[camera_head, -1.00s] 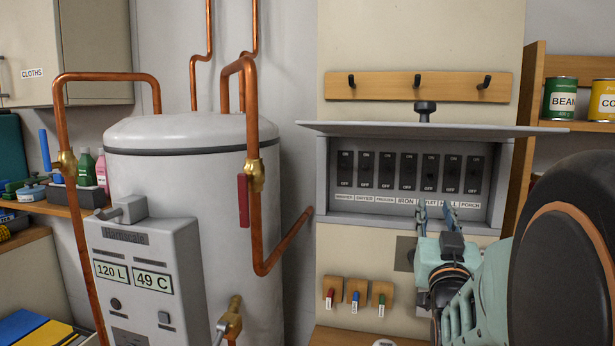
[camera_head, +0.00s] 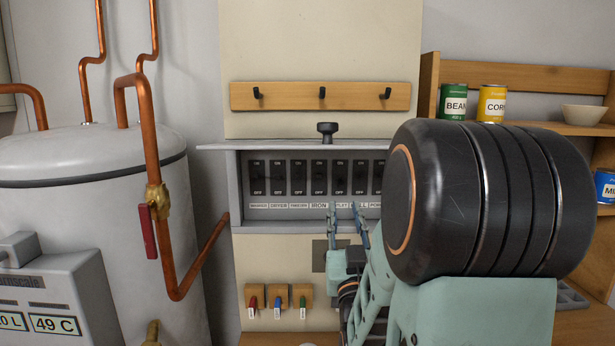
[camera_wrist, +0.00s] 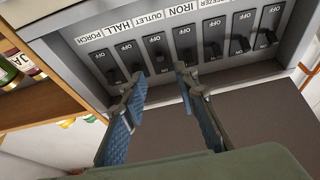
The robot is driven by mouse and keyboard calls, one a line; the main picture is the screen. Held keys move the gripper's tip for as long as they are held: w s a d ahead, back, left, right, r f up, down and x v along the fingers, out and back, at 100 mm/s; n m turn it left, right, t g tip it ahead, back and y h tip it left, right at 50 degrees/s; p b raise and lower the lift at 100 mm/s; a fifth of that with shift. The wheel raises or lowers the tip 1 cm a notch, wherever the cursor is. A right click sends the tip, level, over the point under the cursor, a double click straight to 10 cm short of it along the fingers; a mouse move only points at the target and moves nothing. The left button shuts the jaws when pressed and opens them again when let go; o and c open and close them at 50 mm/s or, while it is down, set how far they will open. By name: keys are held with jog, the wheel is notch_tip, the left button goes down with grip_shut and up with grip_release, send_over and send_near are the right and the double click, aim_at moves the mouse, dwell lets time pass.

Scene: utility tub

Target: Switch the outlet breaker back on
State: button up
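The grey breaker box (camera_head: 237,190) is on the wall panel with its lid (camera_head: 270,145) raised. It holds a row of black breakers over printed labels. The outlet breaker (camera_head: 340,178) is just right of the iron breaker (camera_head: 319,178); OFF lettering shows. In the wrist view the row is inverted, and the outlet breaker (camera_wrist: 158,48) lies between the hall breaker (camera_wrist: 131,56) and the iron breaker. I cannot tell its rocker position for certain. My gripper (camera_head: 348,210) is open and empty below the outlet label. In the wrist view its fingertips (camera_wrist: 159,74) straddle the outlet breaker's column, seemingly short of it.
Below the box hang several coloured-handled items (camera_head: 278,300) on wooden blocks. A hook rail (camera_head: 300,97) is above. The water heater (camera_head: 90,230) and copper pipe (camera_head: 152,150) stand left. A wooden shelf (camera_head: 560,127) with cans is right.

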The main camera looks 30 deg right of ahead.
aim_at(341, 186)
jog(key=p+x, duration=0.2)
jog(key=x, duration=0.6)
jog(key=shift+w+r, duration=0.1)
jog(key=shift+w, duration=0.05)
jog(key=shift+c, duration=0.3)
grip_shut()
